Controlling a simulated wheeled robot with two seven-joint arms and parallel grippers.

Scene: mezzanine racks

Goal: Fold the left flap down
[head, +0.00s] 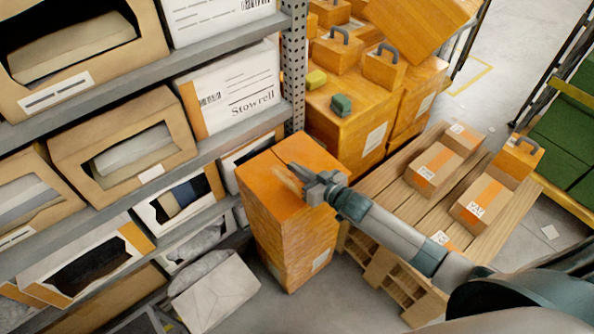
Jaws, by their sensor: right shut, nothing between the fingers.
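A tall orange box (290,235) stands on the floor between the shelf rack and the pallet. Its top shows a left flap (262,180) that looks nearly flat, with a dark seam beside it. A pale brown streak shows on the top near my fingers. My right gripper (299,176) reaches in from the right and is shut and empty over the middle of the box top. I cannot tell whether its fingertips touch the flap. The gripper hides part of the top. My left gripper is not in view.
A shelf rack (225,133) with open boxes fills the left. A wooden pallet (390,195) with small orange-taped cartons (447,160) stands to the right. Stacked orange boxes (350,118) stand behind. A crumpled white box (215,290) lies at the front left.

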